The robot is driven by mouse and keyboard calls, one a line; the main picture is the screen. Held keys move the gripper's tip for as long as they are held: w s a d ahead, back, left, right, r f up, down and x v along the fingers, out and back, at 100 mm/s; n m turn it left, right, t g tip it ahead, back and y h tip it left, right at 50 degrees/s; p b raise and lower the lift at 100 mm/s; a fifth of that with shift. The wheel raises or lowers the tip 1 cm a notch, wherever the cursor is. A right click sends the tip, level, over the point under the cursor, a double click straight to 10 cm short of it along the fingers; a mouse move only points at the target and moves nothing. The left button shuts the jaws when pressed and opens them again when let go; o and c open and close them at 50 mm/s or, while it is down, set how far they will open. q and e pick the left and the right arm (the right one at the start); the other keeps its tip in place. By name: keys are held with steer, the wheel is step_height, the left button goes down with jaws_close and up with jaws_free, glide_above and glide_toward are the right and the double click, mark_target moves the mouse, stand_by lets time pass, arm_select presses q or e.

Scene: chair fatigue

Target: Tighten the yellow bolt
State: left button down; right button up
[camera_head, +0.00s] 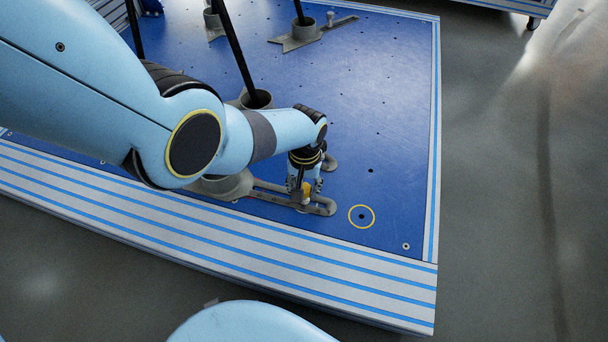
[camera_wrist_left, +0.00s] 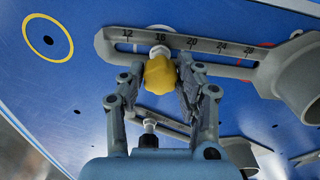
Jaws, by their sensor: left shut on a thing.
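The yellow bolt (camera_wrist_left: 160,73) sits at the slotted, numbered grey bracket (camera_wrist_left: 228,47), near the marks 12 and 16 in the left wrist view. My left gripper (camera_wrist_left: 160,76) is shut on the yellow bolt, with one finger on each side of it. The bolt's lower end is hidden there. My right gripper is out of view.
The bracket lies on a blue platform (camera_head: 385,110) with small holes and a striped edge. A yellow ring (camera_head: 361,217) marks a hole to the right of the bracket. Black poles (camera_head: 236,50) stand in grey sockets behind my arm. Grey floor (camera_head: 520,200) is clear at right.

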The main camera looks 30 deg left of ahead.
arm_select(q)
steer(key=m, duration=0.4)
stand_by(0.3)
steer(key=shift+m, duration=2)
steer(key=m, duration=0.4)
